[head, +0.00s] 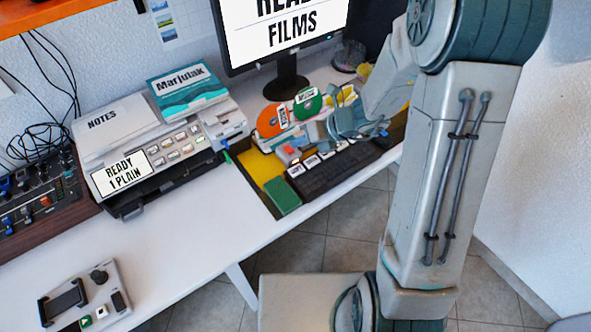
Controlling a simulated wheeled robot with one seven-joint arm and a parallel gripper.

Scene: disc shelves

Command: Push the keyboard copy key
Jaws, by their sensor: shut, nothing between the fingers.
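The dark keyboard (335,171) lies near the front edge of the desk. A row of white labelled keys (312,161) runs along its back left side. Their print is too small to read, so I cannot tell which is the copy key. My gripper (338,134) is shut and empty, over the back of the keyboard near the right end of that row. It hides part of the keys and of the things behind them. I cannot tell whether its tips touch anything.
Orange (270,122) and green (307,106) discs stand behind the keyboard. A monitor (290,35) stands at the back. A printer (165,150) with labelled buttons is left, and a small device (83,300) is front left. The desk between them is clear.

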